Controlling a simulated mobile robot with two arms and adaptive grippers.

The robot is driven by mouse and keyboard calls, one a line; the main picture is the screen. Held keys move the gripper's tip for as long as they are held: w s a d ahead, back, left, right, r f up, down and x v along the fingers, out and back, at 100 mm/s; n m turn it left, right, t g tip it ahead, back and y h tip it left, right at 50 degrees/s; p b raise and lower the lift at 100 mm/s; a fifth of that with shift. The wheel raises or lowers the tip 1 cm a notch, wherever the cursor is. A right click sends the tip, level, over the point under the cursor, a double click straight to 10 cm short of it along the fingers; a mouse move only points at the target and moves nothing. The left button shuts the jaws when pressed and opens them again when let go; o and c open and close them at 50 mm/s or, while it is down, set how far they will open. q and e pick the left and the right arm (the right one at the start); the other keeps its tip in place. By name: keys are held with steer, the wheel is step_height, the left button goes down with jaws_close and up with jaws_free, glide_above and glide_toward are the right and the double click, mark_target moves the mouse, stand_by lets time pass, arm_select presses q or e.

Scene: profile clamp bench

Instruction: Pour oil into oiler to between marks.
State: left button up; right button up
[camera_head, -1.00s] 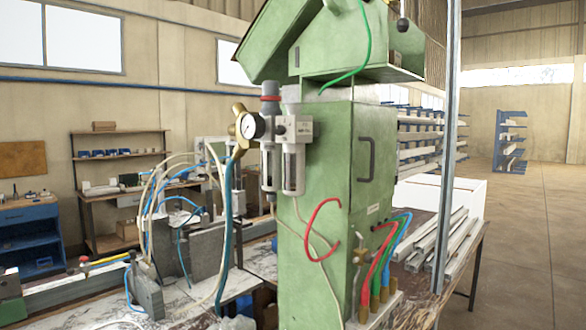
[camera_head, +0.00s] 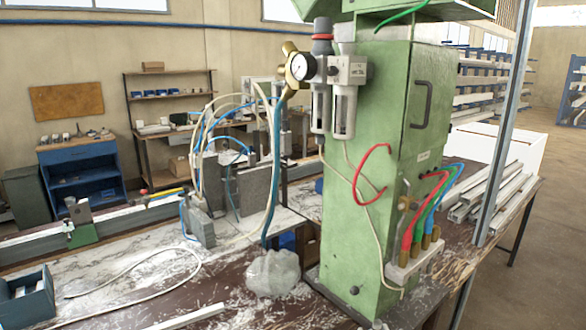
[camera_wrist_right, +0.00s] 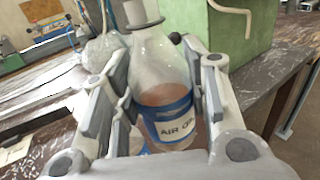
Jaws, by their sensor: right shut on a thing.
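In the right wrist view my right gripper (camera_wrist_right: 160,75) is shut on a clear bottle (camera_wrist_right: 158,57) with a blue "AIR OIL" label. Brownish oil shows in its lower part, and its collar and neck point towards the top of the picture. In the head view the oiler (camera_head: 344,108) appears to be the right-hand clear bowl under a grey head on the green machine. A pale funnel-like piece (camera_head: 345,30) stands on top. Its marks and oil level are too small to read. Neither gripper shows in the head view.
A filter unit (camera_head: 321,105) with a gauge (camera_head: 303,67) hangs left of the oiler. Red hose (camera_head: 366,178) loops below. A crumpled clear bag (camera_head: 273,272) lies by the green machine (camera_head: 390,150).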

steer(key=s+r+h+b, duration=0.1)
steer(key=s+b, duration=0.2)
steer(key=s, duration=0.8)
steer(key=s+r+m+h+b, duration=0.1)
steer(key=s+b, duration=0.2)
steer(key=s, duration=0.8)
steer(key=shift+s+a+r, duration=0.25)
steer(key=shift+a, duration=0.15)
